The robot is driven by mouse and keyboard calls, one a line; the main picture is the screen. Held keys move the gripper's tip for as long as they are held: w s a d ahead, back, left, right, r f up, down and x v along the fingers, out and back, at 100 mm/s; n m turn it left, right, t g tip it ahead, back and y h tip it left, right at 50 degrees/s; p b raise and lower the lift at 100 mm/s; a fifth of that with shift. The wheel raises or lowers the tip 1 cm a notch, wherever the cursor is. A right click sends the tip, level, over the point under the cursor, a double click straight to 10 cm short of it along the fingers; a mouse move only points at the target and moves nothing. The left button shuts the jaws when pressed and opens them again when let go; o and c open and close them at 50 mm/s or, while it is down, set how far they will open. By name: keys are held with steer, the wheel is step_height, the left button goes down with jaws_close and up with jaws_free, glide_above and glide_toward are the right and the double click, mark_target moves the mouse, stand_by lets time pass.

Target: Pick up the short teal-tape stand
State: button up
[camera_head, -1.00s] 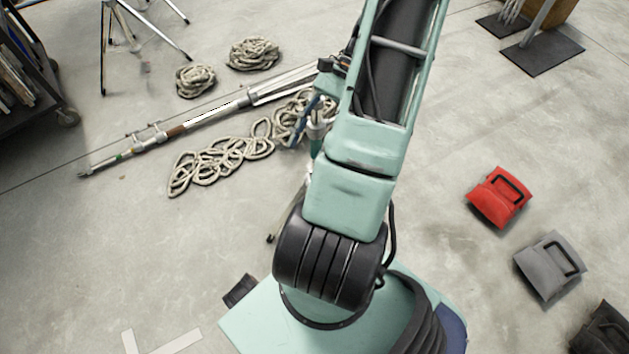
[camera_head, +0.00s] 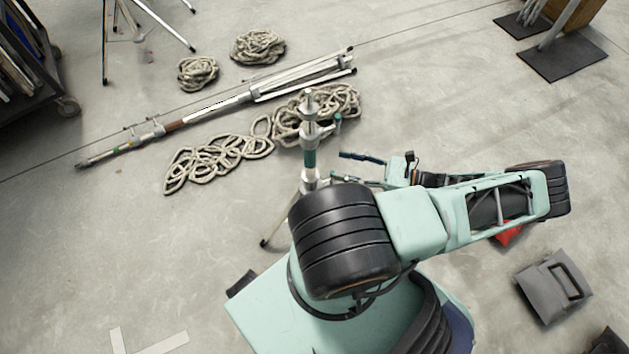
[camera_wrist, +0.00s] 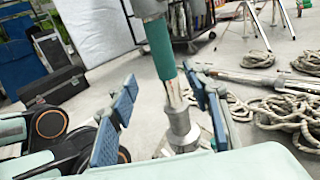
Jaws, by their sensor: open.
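The short stand (camera_head: 309,130) is upright, with a silver top, a band of teal tape (camera_head: 310,158) and legs partly hidden behind my arm. My gripper (camera_head: 337,166) is open and points left at the stand from its right side, with the fingertips just short of the pole. In the wrist view the stand (camera_wrist: 162,48) rises between the two blue-padded fingers of my gripper (camera_wrist: 160,80). The tape there is above the fingertips' middle, with a silver collar lower down. No contact shows.
Coiled ropes (camera_head: 220,158) lie left of and behind the stand. A long folded silver stand (camera_head: 215,107) lies on the floor behind. A grey case (camera_head: 553,287) and a partly hidden red case (camera_head: 507,233) are at right.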

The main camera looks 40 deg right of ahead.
mark_target(310, 157)
steer(key=b+x, duration=0.1)
steer(key=x, duration=0.9)
steer(key=shift+w+r, duration=0.15)
steer(key=shift+w, duration=0.25)
jaws_close()
steer(key=shift+w+r, duration=0.1)
steer(key=shift+r, duration=0.15)
